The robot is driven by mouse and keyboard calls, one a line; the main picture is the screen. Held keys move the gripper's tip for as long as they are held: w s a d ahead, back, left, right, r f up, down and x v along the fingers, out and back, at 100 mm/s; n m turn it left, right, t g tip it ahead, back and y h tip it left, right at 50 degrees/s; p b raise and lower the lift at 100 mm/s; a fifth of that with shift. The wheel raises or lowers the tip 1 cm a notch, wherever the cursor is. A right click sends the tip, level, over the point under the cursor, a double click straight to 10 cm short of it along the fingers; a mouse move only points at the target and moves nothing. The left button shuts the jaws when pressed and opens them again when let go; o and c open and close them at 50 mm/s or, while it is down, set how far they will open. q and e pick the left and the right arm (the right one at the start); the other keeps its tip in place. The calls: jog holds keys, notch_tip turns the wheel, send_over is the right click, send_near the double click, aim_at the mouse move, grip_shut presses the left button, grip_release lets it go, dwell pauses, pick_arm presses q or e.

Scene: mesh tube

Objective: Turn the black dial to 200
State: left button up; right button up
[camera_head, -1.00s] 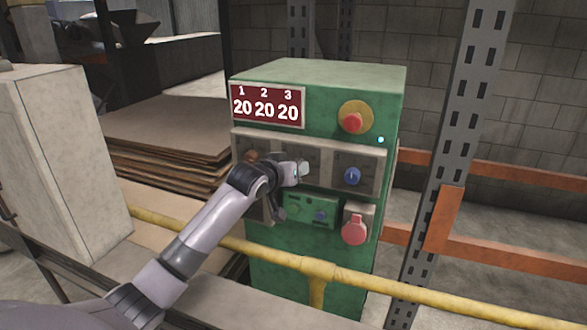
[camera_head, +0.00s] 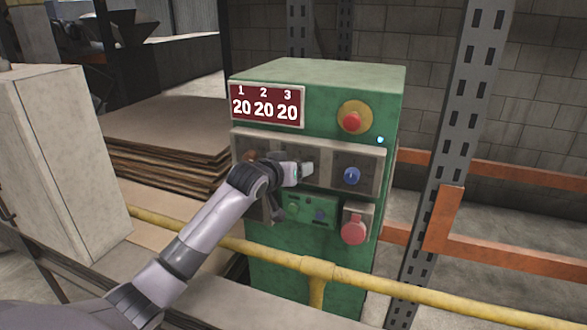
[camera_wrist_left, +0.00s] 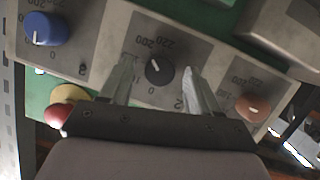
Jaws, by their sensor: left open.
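The black dial (camera_wrist_left: 159,69) sits in the middle of a grey panel in the left wrist view, which looks upside down, with scale numbers 0, 200 and 220 around it. Its white pointer mark points to the picture's upper left. My left gripper (camera_wrist_left: 156,74) is open, with one finger on each side of the dial; I cannot tell whether they touch it. In the head view my left gripper (camera_head: 304,170) is at the panel front and hides the black dial. The red display (camera_head: 267,105) reads 20 under 1, 2 and 3. My right gripper is not in view.
A blue dial (camera_head: 351,176) and an orange-brown dial (camera_wrist_left: 253,106) flank the black dial. A red emergency button (camera_head: 351,122) is above, and a red knob (camera_head: 354,230) below. A yellow rail (camera_head: 400,290) runs in front of the green cabinet (camera_head: 330,73).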

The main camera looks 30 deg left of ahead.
pick_arm(q)
jog(key=v, duration=0.7)
jog(key=shift+b, duration=0.35)
jog(key=shift+r, duration=0.1)
jog(key=s+d+f+m+g+h, duration=0.1)
jog(key=s+d+f, duration=0.2)
jog(key=f, duration=0.4)
jog(key=s+d+f+m, duration=0.1)
jog(key=s+d+f, duration=0.3)
jog(key=f, duration=0.3)
jog(key=s+d+f+m+g+h, duration=0.1)
jog(key=s+d+f+m, duration=0.15)
jog(key=f, duration=0.45)
jog(key=s+d+f, duration=0.4)
jog(key=s+f, duration=0.1)
jog(key=s, duration=0.3)
jog(key=s+d+f+m+g+h, duration=0.1)
jog(key=s+d+f, duration=0.4)
jog(key=s, duration=0.4)
jog(key=shift+s+f+g+h, duration=0.3)
jog(key=shift+f, duration=0.05)
jog(key=shift+m, duration=0.25)
